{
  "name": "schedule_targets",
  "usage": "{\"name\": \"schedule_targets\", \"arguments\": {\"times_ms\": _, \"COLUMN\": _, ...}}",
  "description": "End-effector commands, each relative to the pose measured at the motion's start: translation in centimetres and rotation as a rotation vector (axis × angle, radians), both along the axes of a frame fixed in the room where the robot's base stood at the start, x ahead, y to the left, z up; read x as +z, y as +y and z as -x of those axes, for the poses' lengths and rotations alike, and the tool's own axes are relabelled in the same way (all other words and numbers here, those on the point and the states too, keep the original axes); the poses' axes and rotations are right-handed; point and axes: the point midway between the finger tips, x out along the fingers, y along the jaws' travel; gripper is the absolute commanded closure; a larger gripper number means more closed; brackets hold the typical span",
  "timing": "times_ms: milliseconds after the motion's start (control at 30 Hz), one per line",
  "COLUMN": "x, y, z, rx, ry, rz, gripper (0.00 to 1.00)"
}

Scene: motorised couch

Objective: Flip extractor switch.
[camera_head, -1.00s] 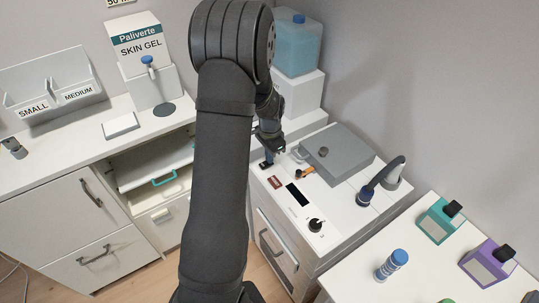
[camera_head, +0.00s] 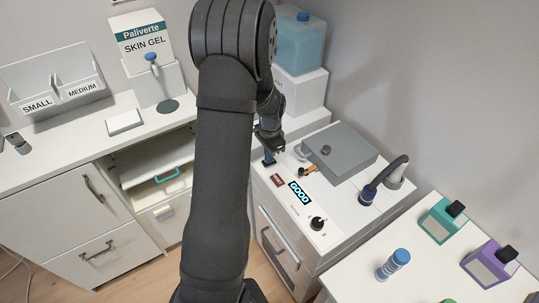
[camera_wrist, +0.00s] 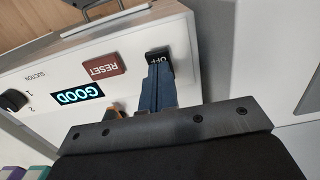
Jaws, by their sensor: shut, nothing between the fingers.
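The black rocker switch (camera_wrist: 157,56), with "OFF" on its face, sits on the white control panel (camera_wrist: 125,50) of the extractor unit. My gripper (camera_wrist: 160,72) is shut and empty, its fingertips right at the switch's edge in the wrist view. They look in contact, but I cannot be sure. In the head view my gripper (camera_head: 270,156) is low over the panel's back left corner and partly hides the switch. The panel's display (camera_wrist: 77,96) is lit and reads "GOOD"; it also shows in the head view (camera_head: 300,192).
A red RESET button (camera_wrist: 103,69) lies beside the switch. A black suction knob (camera_head: 318,223), a grey lidded box (camera_head: 340,150), a small orange-handled item (camera_head: 308,170) and a dark blue handpiece (camera_head: 382,180) are also on the unit. A blue-liquid container (camera_head: 297,45) stands behind.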

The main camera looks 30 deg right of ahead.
Motion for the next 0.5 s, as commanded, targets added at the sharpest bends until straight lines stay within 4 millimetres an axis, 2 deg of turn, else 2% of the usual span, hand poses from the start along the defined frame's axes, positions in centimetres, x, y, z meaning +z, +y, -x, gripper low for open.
{"name": "schedule_targets", "arguments": {"times_ms": 133, "x": 0.6, "y": -0.2, "z": -0.1, "rx": 0.000, "ry": -0.002, "rz": 0.002, "gripper": 1.00}}
{"name": "schedule_targets", "arguments": {"times_ms": 233, "x": 2.0, "y": -0.4, "z": -0.1, "rx": 0.000, "ry": -0.004, "rz": 0.003, "gripper": 1.00}}
{"name": "schedule_targets", "arguments": {"times_ms": 500, "x": 8.0, "y": -1.6, "z": -0.1, "rx": 0.000, "ry": -0.004, "rz": 0.004, "gripper": 1.00}}
